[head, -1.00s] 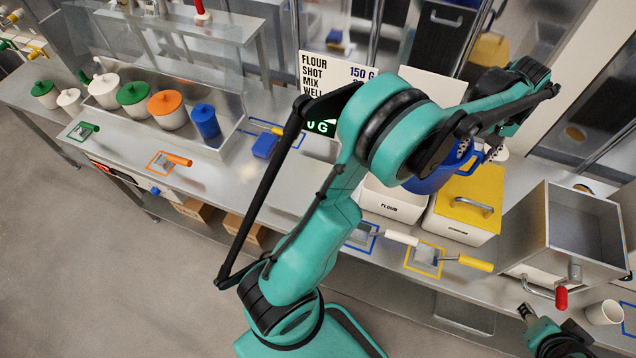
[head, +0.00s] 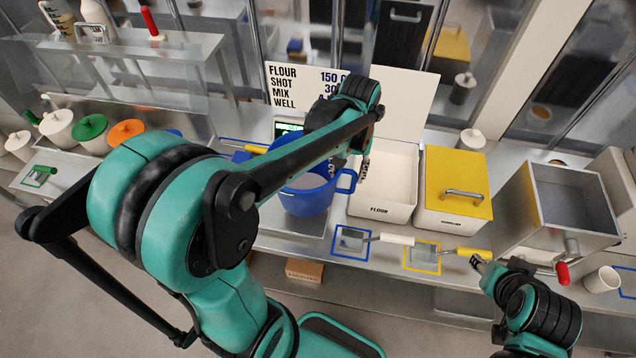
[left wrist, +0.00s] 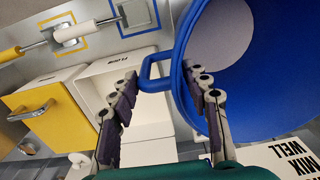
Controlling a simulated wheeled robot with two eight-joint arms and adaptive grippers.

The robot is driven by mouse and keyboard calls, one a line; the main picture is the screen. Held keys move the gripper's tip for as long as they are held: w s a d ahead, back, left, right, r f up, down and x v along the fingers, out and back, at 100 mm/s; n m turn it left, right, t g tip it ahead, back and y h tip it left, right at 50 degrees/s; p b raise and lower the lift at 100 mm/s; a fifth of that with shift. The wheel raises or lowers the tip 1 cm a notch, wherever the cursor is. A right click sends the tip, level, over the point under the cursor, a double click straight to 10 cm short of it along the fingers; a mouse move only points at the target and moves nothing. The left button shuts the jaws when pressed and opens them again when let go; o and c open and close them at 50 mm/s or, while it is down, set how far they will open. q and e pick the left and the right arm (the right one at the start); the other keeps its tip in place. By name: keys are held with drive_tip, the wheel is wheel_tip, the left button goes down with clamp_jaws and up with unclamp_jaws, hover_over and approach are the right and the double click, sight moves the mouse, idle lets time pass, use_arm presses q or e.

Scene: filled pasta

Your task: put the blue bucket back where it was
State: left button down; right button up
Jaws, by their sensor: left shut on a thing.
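The blue bucket (head: 305,200) hangs upright or nearly so at the scale, left of the flour bin; I cannot tell whether its base touches anything. My left gripper (head: 350,165) is at the bucket's right side, shut on its loop handle. In the left wrist view the bucket (left wrist: 258,100) fills the right side, with the handle between the fingers (left wrist: 162,100). A pale round patch shows inside; I cannot tell whether it is flour or the bottom. My right gripper (head: 478,262) is low, by the yellow-handled scoop (head: 450,250); its jaw opening is unclear.
The open flour bin (head: 380,208) and the yellow-lidded bin (head: 455,188) stand to the right. A white-handled scoop (head: 385,238) lies in front. The scale's green display (head: 288,128) shows behind the bucket. A steel box (head: 570,205) and white cup (head: 602,280) are far right.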

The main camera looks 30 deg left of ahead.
use_arm(q)
drive_tip(key=a+f, duration=0.1)
drive_tip(key=f, duration=0.1)
drive_tip(key=a+f, duration=0.2)
drive_tip(key=f, duration=0.1)
drive_tip(key=a+f+b, duration=0.1)
drive_tip(key=a+f, duration=0.1)
drive_tip(key=shift+s+a+f, duration=0.2)
drive_tip(key=shift+a, duration=0.05)
drive_tip(key=c, duration=0.7)
unclamp_jaws()
drive_tip(key=shift+f, duration=0.1)
drive_tip(key=shift+c, duration=0.2)
